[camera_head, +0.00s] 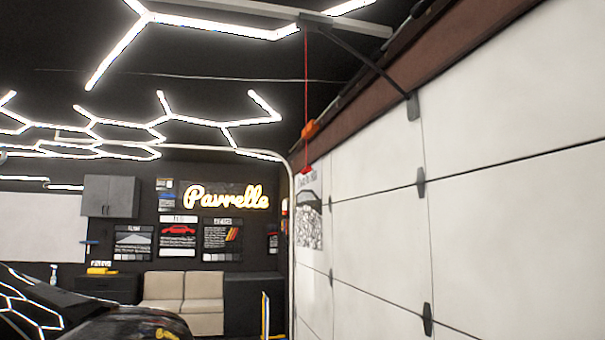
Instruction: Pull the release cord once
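The red release cord (306,95) hangs straight down from the opener rail (250,9) at the ceiling. A small red handle (306,169) is at its lower end, in front of a poster. The white garage door (375,215) fills the right side, with its panels upright, and a dark arm (360,62) runs from the rail down to the door's top. Neither of my grippers shows in the head view.
A dark car (120,322) with bright reflections stands at the lower left. A beige sofa (182,290), a grey wall cabinet (110,196) and a glowing sign (227,197) are at the back wall. A curved door track (291,175) runs beside the door. The air around the cord looks clear.

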